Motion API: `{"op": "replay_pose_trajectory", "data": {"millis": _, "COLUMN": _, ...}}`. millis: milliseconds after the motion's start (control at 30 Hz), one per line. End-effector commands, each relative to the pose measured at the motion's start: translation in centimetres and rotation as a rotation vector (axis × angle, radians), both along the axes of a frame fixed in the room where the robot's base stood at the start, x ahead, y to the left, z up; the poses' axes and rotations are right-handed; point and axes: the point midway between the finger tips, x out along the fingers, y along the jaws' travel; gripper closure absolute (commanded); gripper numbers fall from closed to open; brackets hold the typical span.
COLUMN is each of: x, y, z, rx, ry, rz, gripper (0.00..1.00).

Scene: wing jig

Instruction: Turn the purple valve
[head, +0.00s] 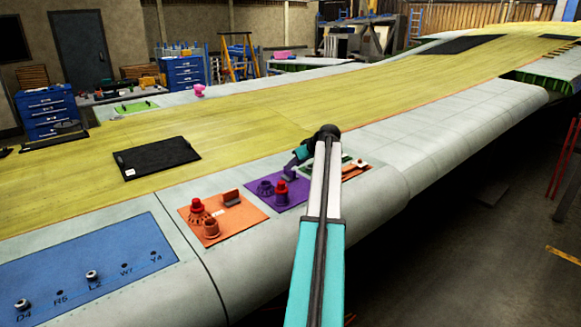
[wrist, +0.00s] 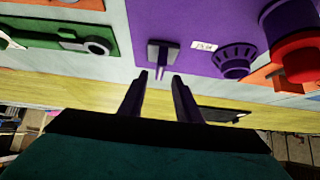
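A purple panel (head: 297,190) lies on the wing's front edge and fills the upper middle of the wrist view (wrist: 180,20). It carries a ridged purple round knob (wrist: 233,60), a purple cylinder with a red part (wrist: 300,55), and a small purple-grey lever on a square base (wrist: 162,52). I cannot tell for certain which is the valve. My gripper (wrist: 160,76) is open, its dark fingers apart and empty. The lever lies just beyond the fingertips, in line with the gap; contact is not clear. In the head view my gripper (head: 289,172) is over the panel's far edge.
An orange panel (head: 235,220) with similar fittings lies left of the purple one. A green panel (wrist: 50,35) neighbours it on the other side. A blue panel (head: 90,260) and a black flat case (head: 155,157) lie farther left on the wing.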

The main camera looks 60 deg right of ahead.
Motion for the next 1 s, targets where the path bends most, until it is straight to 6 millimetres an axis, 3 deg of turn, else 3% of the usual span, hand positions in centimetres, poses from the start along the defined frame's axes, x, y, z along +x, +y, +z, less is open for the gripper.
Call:
{"op": "replay_pose_trajectory", "data": {"millis": 400, "x": 3.1, "y": -1.2, "z": -3.3, "rx": 0.002, "ry": 0.001, "rz": -0.001, "gripper": 0.7}}
{"op": "replay_pose_trajectory", "data": {"millis": 833, "x": 3.5, "y": -1.3, "z": -3.8, "rx": 0.001, "ry": 0.0, "rz": -0.002, "gripper": 0.7}}
{"op": "replay_pose_trajectory", "data": {"millis": 867, "x": 3.5, "y": -1.3, "z": -3.8, "rx": 0.001, "ry": 0.0, "rz": -0.002, "gripper": 0.71}}
{"op": "replay_pose_trajectory", "data": {"millis": 1000, "x": 3.4, "y": -1.3, "z": -3.8, "rx": 0.0, "ry": 0.0, "rz": -0.003, "gripper": 0.95}}
